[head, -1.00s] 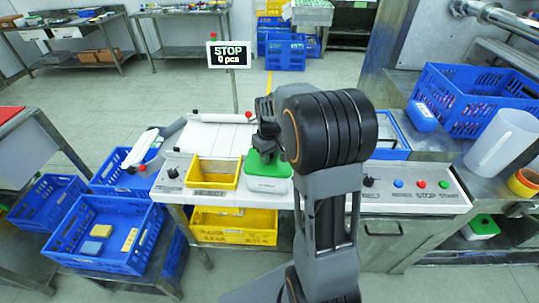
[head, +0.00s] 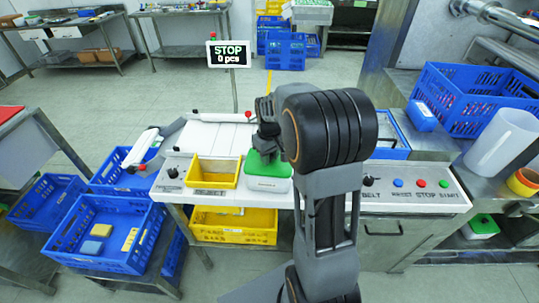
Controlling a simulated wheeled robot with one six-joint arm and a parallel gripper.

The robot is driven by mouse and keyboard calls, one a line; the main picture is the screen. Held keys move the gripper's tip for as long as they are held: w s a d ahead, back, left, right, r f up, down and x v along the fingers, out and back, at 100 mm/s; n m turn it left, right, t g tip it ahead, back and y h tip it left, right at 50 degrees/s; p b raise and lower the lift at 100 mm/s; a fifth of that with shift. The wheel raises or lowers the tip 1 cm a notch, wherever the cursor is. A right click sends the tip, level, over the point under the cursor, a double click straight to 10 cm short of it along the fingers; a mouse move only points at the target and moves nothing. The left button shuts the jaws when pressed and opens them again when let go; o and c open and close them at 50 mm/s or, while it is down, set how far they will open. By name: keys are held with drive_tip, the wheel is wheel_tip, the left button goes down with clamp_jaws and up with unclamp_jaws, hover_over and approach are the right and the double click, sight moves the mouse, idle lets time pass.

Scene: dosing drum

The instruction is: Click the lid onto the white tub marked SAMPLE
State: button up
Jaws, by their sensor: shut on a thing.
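The white tub (head: 266,184) stands on the white worktop, just right of the small yellow bin. Its front carries a dark marking too small to read surely. The green lid (head: 277,169) lies over the tub's top and looks level; I cannot tell whether its rim is clicked down. My gripper (head: 264,152) points down from above and is shut on the green lid at its raised middle. My arm hides the area right of the tub, and the fingertips are partly hidden.
A small yellow bin (head: 213,181) stands close to the tub's left. A control panel with a knob and coloured buttons (head: 421,184) is at the right. Blue crates (head: 105,262) stand at the lower left. A display (head: 229,54) reads STOP, 0 pcs.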

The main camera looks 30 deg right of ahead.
drive_tip(key=shift+f, duration=0.4)
idle(1.2)
drive_tip(key=o, duration=1)
drive_tip(key=shift+o, duration=0.3)
drive_tip(key=o, duration=0.4)
drive_tip(key=shift+r, duration=0.15)
drive_tip(key=shift+r+p, duration=2.5)
drive_tip(key=shift+r, duration=0.9)
